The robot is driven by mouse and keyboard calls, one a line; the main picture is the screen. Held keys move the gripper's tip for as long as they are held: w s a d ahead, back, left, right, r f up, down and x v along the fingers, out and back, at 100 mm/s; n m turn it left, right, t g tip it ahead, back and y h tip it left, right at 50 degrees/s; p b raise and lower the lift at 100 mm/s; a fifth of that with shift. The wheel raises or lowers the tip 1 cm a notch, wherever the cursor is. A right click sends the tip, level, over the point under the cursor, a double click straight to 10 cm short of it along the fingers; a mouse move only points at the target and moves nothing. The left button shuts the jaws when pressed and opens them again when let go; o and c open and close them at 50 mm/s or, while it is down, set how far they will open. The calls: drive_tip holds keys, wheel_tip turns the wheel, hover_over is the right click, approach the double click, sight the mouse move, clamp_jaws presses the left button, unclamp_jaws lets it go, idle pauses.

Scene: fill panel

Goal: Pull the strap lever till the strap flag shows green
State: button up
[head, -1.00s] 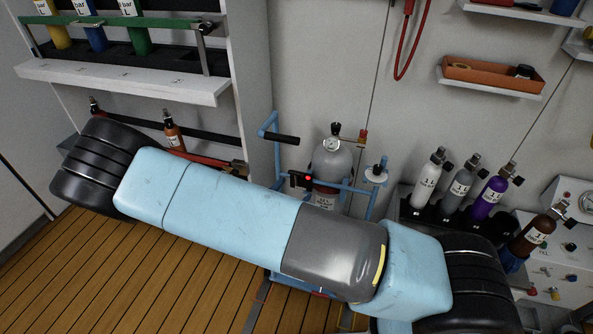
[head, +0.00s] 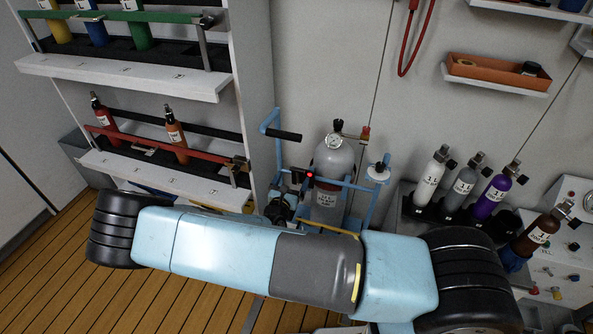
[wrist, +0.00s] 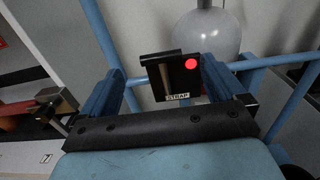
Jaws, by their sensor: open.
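The strap unit (wrist: 177,78) is a dark plate with a STRAP label, seen ahead between my fingers in the wrist view. A black bar, perhaps the strap lever (wrist: 160,56), sticks out at its top left. The strap flag (wrist: 190,63) shows red; in the head view the flag (head: 310,174) is also red, on the blue trolley frame. My gripper (wrist: 160,68) is open, with one blue finger on each side of the plate and nothing held. Whether a finger touches the lever I cannot tell. In the head view my arm hides much of the trolley's lower part.
A grey cylinder (head: 332,160) with a gauge stands in the blue trolley (head: 372,190). The trolley's black handle (head: 285,135) sticks out above the strap unit. A bottle rack (head: 160,165) with a red bar stands left. Several small bottles stand in a black holder (head: 425,215) at right.

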sight(296, 171)
drive_tip(key=shift+x, duration=3.05)
drive_tip(key=shift+c, duration=0.2)
